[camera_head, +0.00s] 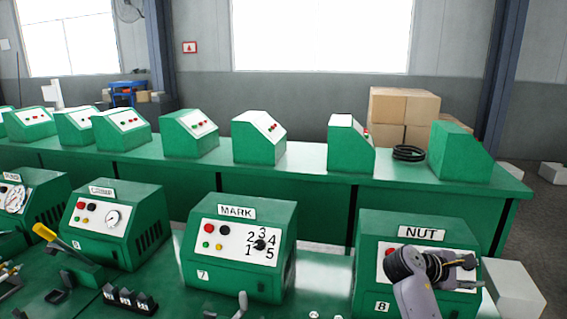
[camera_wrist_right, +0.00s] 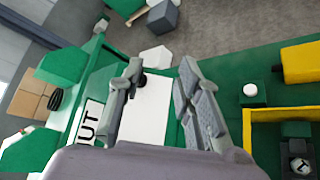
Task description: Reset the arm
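My right arm rises from the bottom right of the head view, in front of the green machine labelled NUT (camera_head: 375,250), number 8. My right gripper (camera_head: 468,270) is beside the right part of that machine's white panel and covers much of it. In the right wrist view its two grey fingers (camera_wrist_right: 160,68) are apart, with nothing held between them. A white surface (camera_wrist_right: 148,112) shows behind the gap, and a small dark part is by the left fingertip. Whether a finger touches the machine cannot be told. My left gripper is not in view.
The MARK machine (camera_head: 222,268), number 7, stands left of NUT, with more green machines further left. A back table (camera_head: 310,160) carries another row. Small parts lie on the front table. A yellow-edged tray (camera_wrist_right: 275,114) and a white-topped block (camera_wrist_right: 252,92) show in the wrist view.

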